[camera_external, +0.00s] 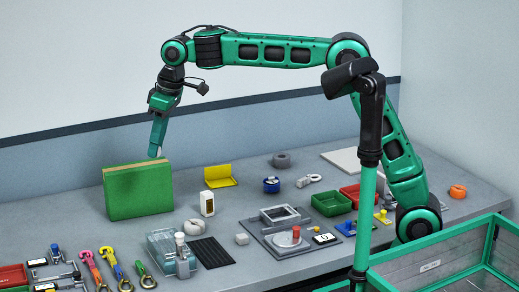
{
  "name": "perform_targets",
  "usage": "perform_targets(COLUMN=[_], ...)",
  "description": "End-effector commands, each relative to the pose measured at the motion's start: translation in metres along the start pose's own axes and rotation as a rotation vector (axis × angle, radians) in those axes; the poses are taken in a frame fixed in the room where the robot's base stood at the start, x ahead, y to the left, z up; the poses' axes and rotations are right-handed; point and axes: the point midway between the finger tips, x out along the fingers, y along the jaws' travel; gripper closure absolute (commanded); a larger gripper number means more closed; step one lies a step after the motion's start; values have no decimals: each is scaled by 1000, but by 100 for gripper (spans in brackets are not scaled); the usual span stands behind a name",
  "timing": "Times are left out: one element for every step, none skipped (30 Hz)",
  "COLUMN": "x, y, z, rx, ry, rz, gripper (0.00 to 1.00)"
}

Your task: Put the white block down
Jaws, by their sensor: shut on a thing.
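My gripper (156,150) points down just above the top edge of a green box (141,191) at the left of the bench. It is shut on a small white thing (160,153), which looks like the white block; only a bit of it shows between the fingertips. I cannot tell whether the block is over, behind or touching the green box. A separate small pale cube (241,239) lies on the bench right of the black ribbed mat.
A white upright box (207,203) and a yellow angled piece (221,176) stand right of the green box. A clear container (168,252), black mat (210,252) and grey fixture (285,240) lie nearer. Straps with hooks (112,268) lie front left. Bare bench shows around the white upright box.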

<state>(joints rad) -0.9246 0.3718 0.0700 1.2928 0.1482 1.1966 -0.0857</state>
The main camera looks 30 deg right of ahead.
Motion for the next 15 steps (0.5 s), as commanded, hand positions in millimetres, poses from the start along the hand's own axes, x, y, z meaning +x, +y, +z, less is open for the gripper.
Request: perform_targets(x=[-1, -1, -2, -3, -4, -4, -5, -5, -6, -5, -4, -3, -1, 2, 6], y=[8, 12, 17, 20, 23, 26, 28, 30, 32, 34, 36, 40, 44, 48, 55], z=[-11, -16, -22, -26, -29, -32, -34, -36, -38, -39, -39, -40, -40, -40, -39], rx=[29, 45, 66, 80, 92, 105, 113, 120, 128, 133, 136, 140, 142, 143, 144], ry=[1, 1, 0, 1, 1, 0, 1, 1, 1, 1, 1, 0, 0, -1, -2], rz=[6, 9, 13, 16, 18, 21, 22, 23, 25, 25, 26, 27, 27, 28, 28], gripper=[100, 100, 100, 100, 100, 100, 100, 100, 100, 100, 100, 100, 100, 100, 100])
